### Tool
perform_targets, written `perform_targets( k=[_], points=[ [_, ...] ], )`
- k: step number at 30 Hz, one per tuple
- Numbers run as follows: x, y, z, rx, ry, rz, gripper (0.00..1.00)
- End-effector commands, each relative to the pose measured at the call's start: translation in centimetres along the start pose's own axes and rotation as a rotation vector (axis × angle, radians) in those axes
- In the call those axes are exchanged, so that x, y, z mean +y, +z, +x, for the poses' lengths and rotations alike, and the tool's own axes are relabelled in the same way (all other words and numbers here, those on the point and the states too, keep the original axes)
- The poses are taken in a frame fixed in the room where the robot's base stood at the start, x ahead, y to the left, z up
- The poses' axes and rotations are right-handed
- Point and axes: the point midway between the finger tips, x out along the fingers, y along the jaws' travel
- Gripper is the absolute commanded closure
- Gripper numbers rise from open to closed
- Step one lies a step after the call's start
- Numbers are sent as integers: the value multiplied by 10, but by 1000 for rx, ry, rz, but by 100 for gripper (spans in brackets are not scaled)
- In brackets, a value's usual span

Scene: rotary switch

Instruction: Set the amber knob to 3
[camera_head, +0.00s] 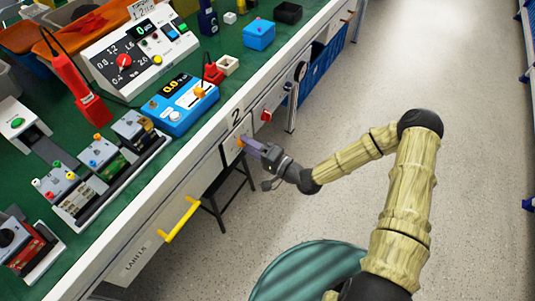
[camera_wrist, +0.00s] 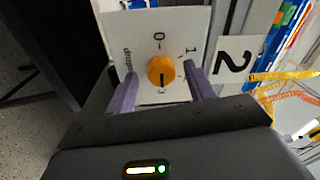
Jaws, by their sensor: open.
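The amber knob (camera_wrist: 161,71) sits on a white plate (camera_wrist: 177,26) fixed to the bench front. In the wrist view a dark pointer line on the knob points down the picture, toward a partly covered mark at its lower edge that I cannot read surely. A 0 shows above the knob and a 1 at upper right. Small sideways lettering at left is hard to read. My gripper (camera_wrist: 161,76) is open, with one purple finger on each side of the knob; I cannot tell whether either touches. In the head view my gripper (camera_head: 250,146) reaches the plate and largely hides the knob.
A panel with a big 2 (camera_wrist: 234,59) is beside the plate. A red knob (camera_head: 266,115) and a yellow handle (camera_head: 181,220) are on the bench front. A dark stool (camera_head: 228,190) stands below. The floor at right is clear.

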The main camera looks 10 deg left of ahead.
Motion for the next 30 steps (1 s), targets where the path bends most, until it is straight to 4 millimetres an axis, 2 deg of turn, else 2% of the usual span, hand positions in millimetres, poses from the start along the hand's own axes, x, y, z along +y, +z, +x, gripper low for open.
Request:
perform_targets(
  k=[5,24,30],
  points=[
    [0,-1,-21,3,2,2,47],
    [0,0,-147,4,3,2,47],
    [0,0,-169,2,2,2,47]
  ],
)
